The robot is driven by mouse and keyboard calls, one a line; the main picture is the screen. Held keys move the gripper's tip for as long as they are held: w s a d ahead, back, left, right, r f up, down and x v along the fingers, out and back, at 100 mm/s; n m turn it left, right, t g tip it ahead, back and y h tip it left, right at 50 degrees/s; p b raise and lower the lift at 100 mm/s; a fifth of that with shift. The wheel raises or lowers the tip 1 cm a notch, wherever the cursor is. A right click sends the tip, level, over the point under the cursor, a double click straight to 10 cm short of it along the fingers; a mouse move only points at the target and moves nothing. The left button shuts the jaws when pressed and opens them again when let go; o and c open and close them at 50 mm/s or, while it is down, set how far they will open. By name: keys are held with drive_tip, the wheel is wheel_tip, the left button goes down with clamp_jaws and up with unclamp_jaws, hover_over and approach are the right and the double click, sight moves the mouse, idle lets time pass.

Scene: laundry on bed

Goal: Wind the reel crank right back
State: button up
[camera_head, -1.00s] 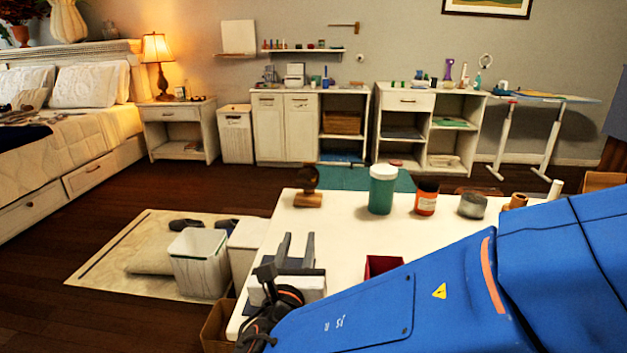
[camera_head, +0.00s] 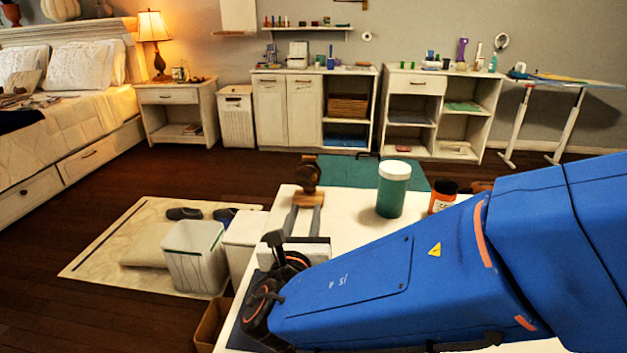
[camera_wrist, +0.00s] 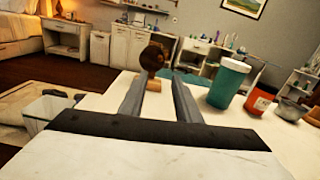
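The likely reel is a small brown object (camera_head: 307,172) with a dark round part above a wooden base, on the far left of the white table. In the wrist view its round brown part (camera_wrist: 154,57) rises just beyond my fingertips, slightly left of centre between them. I cannot make out a crank handle. My gripper (camera_head: 304,208) is open, with its two grey fingers apart and pointing at the reel. In the wrist view the gap between the fingers (camera_wrist: 160,82) looks empty, with the wooden base behind it. I cannot tell whether a finger touches it.
A green jar with a white lid (camera_head: 393,190) stands right of the reel. The table (camera_head: 350,222) is bare between reel and green jar. A white bin (camera_head: 194,258) stands on the floor at left.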

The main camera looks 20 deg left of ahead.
sight(314, 179)
drive_tip(key=x, duration=1.5)
drive_tip(key=shift+a, duration=0.1)
drive_tip(key=shift+f, duration=0.1)
clamp_jaws()
